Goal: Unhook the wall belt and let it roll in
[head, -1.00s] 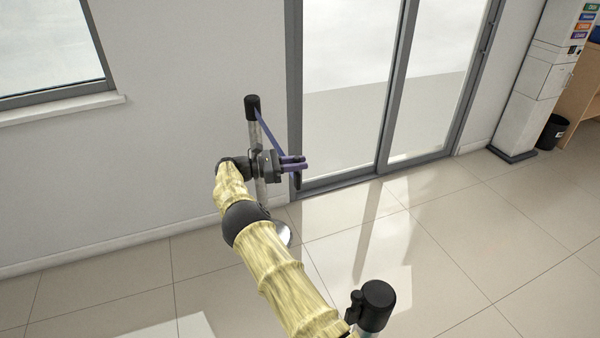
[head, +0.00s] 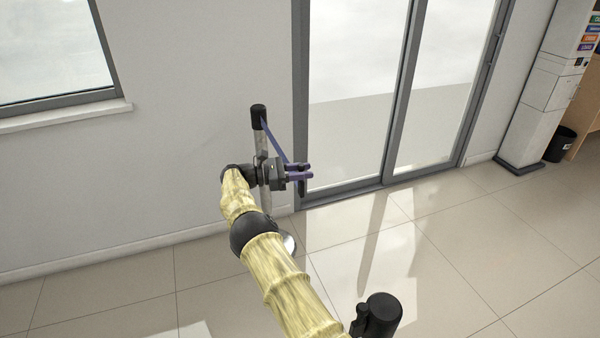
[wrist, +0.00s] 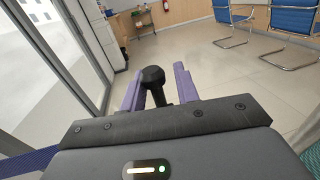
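The dark blue belt (head: 276,143) runs down from the black head of a grey post (head: 258,118) by the wall to my gripper (head: 308,171). My gripper has purple fingers and is to the right of the post, in front of the glass door's frame. A black end piece (head: 302,188) shows just below the fingers. In the wrist view a black knobbed piece (wrist: 152,78) sits between the two fingers (wrist: 158,90), which appear shut on it. I see no wall hook or holder joined to it. The fingers' contact faces are hidden.
Another black-headed post (head: 380,314) stands in the front, close to my arm. A glass door (head: 348,110) is behind the gripper. A white kiosk (head: 540,105) and a black bin (head: 558,145) stand at right. Blue chairs (wrist: 285,38) are farther off. The tiled floor (head: 450,240) is largely clear.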

